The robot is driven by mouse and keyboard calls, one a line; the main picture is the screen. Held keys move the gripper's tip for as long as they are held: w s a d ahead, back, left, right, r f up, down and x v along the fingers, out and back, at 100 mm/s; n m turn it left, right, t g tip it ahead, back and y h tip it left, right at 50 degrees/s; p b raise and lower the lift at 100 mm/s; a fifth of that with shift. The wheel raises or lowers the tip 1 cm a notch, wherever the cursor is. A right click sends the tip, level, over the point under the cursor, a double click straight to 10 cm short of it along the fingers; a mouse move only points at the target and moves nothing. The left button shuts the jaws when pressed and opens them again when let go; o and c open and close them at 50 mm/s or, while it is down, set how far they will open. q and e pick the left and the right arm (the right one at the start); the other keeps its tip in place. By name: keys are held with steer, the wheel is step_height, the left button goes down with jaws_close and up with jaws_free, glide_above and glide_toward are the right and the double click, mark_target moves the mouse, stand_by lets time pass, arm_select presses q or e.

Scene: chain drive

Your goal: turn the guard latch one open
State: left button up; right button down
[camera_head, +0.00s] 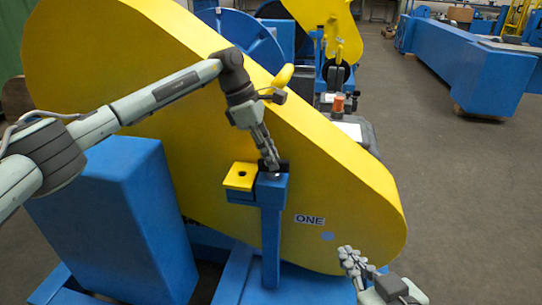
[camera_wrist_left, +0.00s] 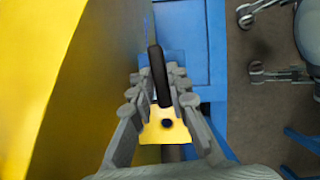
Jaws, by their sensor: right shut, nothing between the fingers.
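The yellow guard (camera_head: 345,185) bears a label ONE (camera_head: 309,219). In front of it stands a blue post (camera_head: 271,235) with a yellow latch plate (camera_head: 241,176) beside its top. The left wrist view shows the black latch handle (camera_wrist_left: 158,72) and the yellow plate with a dark hole (camera_wrist_left: 165,132). My left gripper (camera_head: 271,163) points down at the post top, and its fingers (camera_wrist_left: 160,85) close in on both sides of the handle. In the head view the fingers partly hide the handle. My right gripper (camera_head: 352,257) is shut and empty, low in front of the guard, apart from the latch.
A blue box (camera_head: 120,220) stands to the left under my left arm. Another yellow guard (camera_head: 332,25) and a blue wheel (camera_head: 245,40) are behind. A long blue beam (camera_head: 470,65) lies at the back right. The grey floor on the right is clear.

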arm_select(q)
steer(key=o, duration=0.4)
steer(key=v, duration=1.2)
